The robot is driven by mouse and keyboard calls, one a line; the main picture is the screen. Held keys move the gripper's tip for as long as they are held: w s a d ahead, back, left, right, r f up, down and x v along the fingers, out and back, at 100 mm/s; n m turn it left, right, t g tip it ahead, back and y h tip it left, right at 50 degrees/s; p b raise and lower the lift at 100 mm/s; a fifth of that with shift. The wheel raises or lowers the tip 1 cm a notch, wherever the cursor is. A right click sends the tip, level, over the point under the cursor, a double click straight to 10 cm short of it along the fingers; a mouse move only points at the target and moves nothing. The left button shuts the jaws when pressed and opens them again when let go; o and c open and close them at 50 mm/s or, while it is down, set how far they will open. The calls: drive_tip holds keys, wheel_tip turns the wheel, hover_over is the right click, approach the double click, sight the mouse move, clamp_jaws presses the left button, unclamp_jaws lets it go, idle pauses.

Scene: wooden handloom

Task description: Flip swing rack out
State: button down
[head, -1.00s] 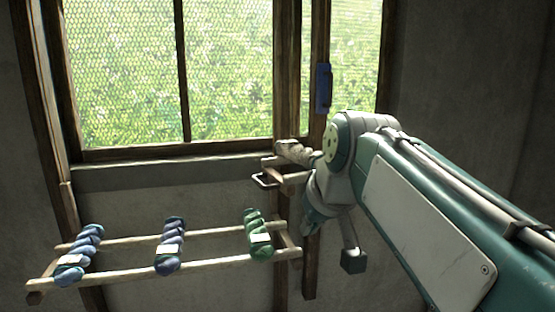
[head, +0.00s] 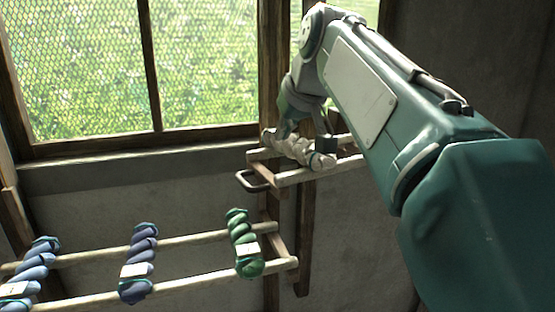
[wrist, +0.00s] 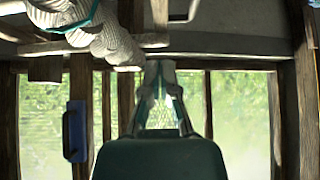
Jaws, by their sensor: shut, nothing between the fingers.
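A small wooden rack (head: 287,179) with pale rails sits at the window post, with a cream skein (head: 318,160) across it. A dark U-shaped handle (head: 252,183) sticks out from its left end. In the wrist view the skein (wrist: 112,45) and a rail lie at the upper left, and the handle (wrist: 186,12) is at the top. My gripper (wrist: 160,66) is shut and empty, apart from the handle. In the head view its fingers are largely hidden around my wrist, just above the rack's left part. My arm covers part of the rack's right side.
A lower wooden rack (head: 198,237) holds two blue skeins and a green skein (head: 243,243) at the left. A mesh window (head: 205,60) is behind. Wall space between the racks is clear.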

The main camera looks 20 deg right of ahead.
sight(266, 171)
drive_tip(key=x, duration=0.9)
drive_tip(key=shift+w+d+f, duration=0.1)
drive_tip(key=shift+w+f, duration=0.1)
drive_tip(key=shift+f, duration=0.1)
drive_tip(key=shift+s+f, duration=0.1)
drive_tip(key=shift+s, duration=0.1)
drive_tip(key=shift+s+d, duration=0.2)
drive_tip(key=shift+s, duration=0.65)
drive_tip(key=shift+s+d, duration=0.15)
drive_tip(key=shift+s, duration=0.7)
